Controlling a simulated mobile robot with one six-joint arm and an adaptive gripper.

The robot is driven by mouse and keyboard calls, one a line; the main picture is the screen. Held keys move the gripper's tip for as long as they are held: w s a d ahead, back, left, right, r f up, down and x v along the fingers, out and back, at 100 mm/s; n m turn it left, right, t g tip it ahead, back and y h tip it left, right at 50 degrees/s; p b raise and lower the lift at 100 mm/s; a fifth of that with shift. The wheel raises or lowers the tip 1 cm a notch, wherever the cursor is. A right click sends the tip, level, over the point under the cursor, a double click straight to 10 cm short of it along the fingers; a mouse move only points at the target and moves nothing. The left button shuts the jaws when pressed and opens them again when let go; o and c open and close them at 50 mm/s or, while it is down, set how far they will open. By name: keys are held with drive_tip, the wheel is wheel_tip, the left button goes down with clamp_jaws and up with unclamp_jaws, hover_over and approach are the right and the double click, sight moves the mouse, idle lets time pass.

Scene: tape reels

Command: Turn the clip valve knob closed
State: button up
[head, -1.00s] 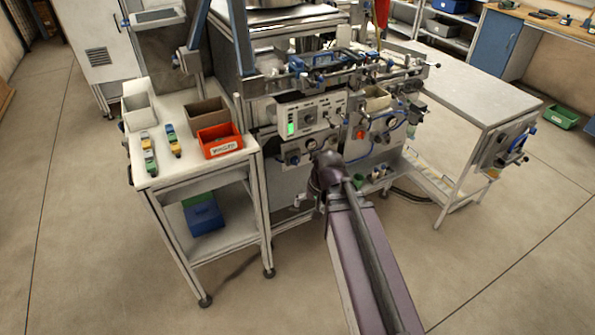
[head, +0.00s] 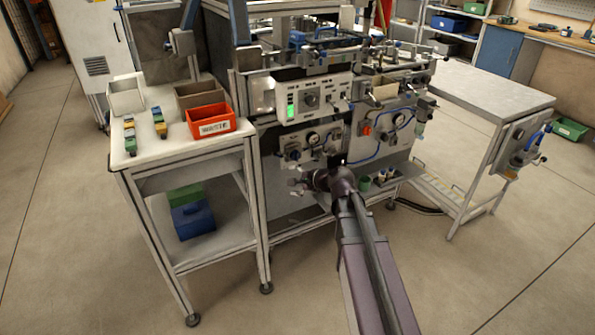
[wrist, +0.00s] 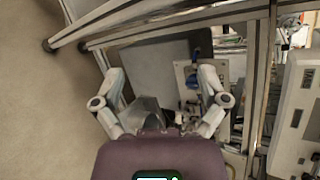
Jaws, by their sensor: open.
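A small panel (head: 300,147) on the front of the machine carries a dark knob (head: 293,154) and a round gauge (head: 313,138). I cannot read its label, so I cannot tell for sure that this knob is the clip valve. My gripper (head: 298,183) is below this panel and apart from it, pointing left in the head view. A light plate with a blue part (wrist: 191,79) shows near the right finger.
A control box (head: 312,98) with a green display sits above the panel. Another panel with a red knob (head: 366,129) and blue hose is to its right. A side table (head: 150,160) with bins, including a red one (head: 210,122), stands left. Open floor lies in front.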

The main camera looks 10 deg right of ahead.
sight(297, 158)
drive_tip(key=w+d+f+m+t+h+b, duration=0.2)
drive_tip(key=w+d+f+m+t+b, duration=0.5)
drive_tip(key=m+b, duration=0.8)
drive_tip(key=shift+w+d+f+m+t+h, duration=0.35)
drive_tip(key=shift+w+d+f, duration=0.3)
drive_tip(key=shift+w+d, duration=0.9)
drive_tip(key=shift+w+a, duration=0.2)
drive_tip(key=x, duration=1.3)
drive_tip(key=shift+w+a, duration=0.15)
drive_tip(key=shift+w, duration=0.15)
